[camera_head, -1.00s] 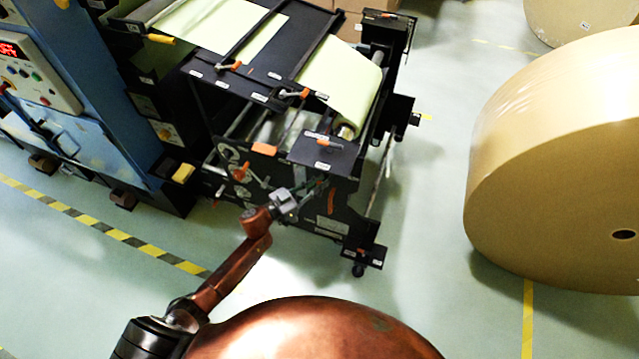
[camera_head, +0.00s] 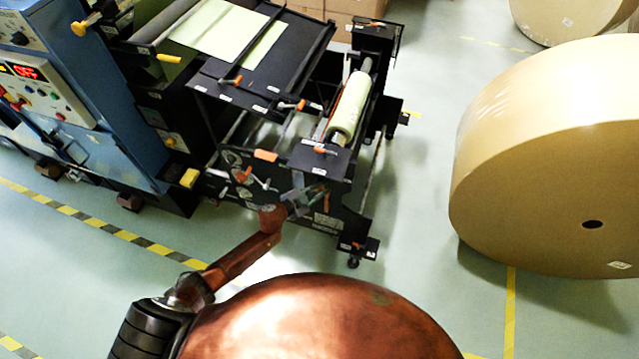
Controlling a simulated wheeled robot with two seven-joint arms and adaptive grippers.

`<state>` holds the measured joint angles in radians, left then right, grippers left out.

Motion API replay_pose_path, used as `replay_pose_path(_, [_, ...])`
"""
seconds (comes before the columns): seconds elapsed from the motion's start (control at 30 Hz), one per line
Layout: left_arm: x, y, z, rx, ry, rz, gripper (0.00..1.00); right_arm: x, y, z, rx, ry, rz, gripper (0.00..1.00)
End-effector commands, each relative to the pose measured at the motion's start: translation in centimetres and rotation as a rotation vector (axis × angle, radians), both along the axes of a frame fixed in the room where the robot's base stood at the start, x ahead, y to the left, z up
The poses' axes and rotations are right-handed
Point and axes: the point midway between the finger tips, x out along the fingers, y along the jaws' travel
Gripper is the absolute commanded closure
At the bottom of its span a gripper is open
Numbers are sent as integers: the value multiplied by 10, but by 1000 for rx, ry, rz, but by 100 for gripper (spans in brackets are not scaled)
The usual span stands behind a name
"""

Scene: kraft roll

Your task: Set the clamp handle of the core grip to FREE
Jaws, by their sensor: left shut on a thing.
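The black unwind stand (camera_head: 340,222) is in the middle of the head view, with several orange-tipped handles and small white labels too small to read. My left gripper (camera_head: 311,194) is at the stand's front side panel, low under its corner plate (camera_head: 318,160). It is shut on a small handle there, mostly hidden by the fingers. An orange piece (camera_head: 326,199) shows just right of the fingertips. I cannot tell which marking the handle points to. A narrow pale green roll (camera_head: 349,104) sits on the stand's shaft. My right gripper is not in view.
A blue machine with a control panel (camera_head: 45,88) stands at the left, its display red. A large kraft roll (camera_head: 535,150) stands on the floor at right. Pale green paper (camera_head: 225,30) lies on the black table. Floor between stand and roll is clear.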

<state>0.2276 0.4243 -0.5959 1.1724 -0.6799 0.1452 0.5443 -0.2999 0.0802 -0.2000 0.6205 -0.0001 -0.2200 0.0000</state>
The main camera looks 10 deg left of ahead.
Motion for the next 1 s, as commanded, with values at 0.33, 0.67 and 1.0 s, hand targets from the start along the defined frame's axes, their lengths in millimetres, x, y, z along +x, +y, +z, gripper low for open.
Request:
replay_pose_path(0.33, [-1,-9,-5,328,-24,-1,100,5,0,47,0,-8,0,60])
replay_pose_path(0.67, [-2,-13,-19,621,-45,0,100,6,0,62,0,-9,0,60])
replay_pose_path(1.0, [-1,-14,-28,824,-63,0,100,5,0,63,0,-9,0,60])
